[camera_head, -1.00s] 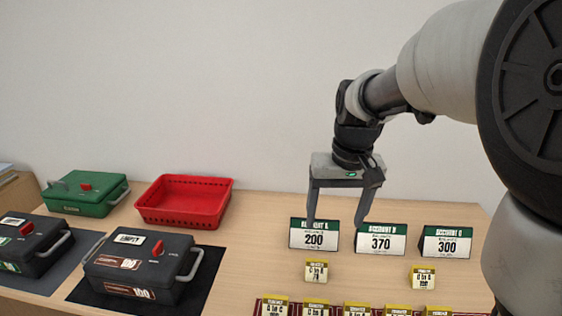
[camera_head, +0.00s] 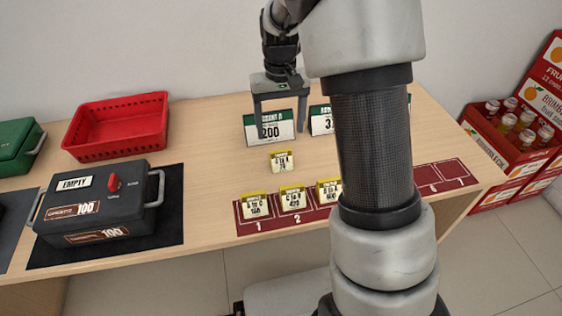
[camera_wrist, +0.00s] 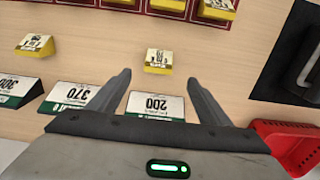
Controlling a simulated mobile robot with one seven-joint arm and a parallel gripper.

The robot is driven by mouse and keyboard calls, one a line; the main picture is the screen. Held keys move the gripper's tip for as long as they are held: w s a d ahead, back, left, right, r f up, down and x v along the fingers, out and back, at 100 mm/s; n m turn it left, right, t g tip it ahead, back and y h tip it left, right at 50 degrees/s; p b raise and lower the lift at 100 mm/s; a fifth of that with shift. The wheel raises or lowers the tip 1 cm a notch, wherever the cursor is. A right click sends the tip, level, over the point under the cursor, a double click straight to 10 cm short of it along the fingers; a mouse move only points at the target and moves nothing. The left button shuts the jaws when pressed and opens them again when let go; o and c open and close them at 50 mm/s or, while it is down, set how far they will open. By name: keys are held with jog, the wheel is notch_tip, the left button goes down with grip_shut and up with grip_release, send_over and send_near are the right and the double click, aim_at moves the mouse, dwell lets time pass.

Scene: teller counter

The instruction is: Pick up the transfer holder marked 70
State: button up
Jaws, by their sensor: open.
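A small yellow holder (camera_head: 282,161) with a white label, seemingly marked 70, stands alone on the counter in front of the sign marked 200 (camera_head: 270,127). It also shows in the wrist view (camera_wrist: 158,61), upside down, just beyond my fingertips and between their lines. My gripper (camera_head: 281,124) is open and empty, above the counter by the 200 sign. Its two fingers (camera_wrist: 159,78) are spread wide in the wrist view, apart from the holder. Another loose yellow holder (camera_wrist: 36,45) shows in the wrist view; my arm hides it in the head view.
Several yellow holders stand on a dark red numbered strip (camera_head: 440,172) along the counter's front edge. Left are a red basket (camera_head: 118,126), a dark cash box (camera_head: 98,209) on a black mat and a green box (camera_head: 18,143). A bottle crate (camera_head: 490,150) stands at right.

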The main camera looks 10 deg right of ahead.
aim_at(281, 154)
notch_tip(281, 154, down, 7)
jog(key=shift+r+b, duration=0.2)
jog(key=shift+b, duration=0.45)
notch_tip(281, 154, down, 5)
jog(key=shift+w+d+f+b, duration=0.1)
jog(key=shift+d+b, duration=0.05)
jog(key=shift+b, duration=0.75)
jog(key=c, duration=1.1)
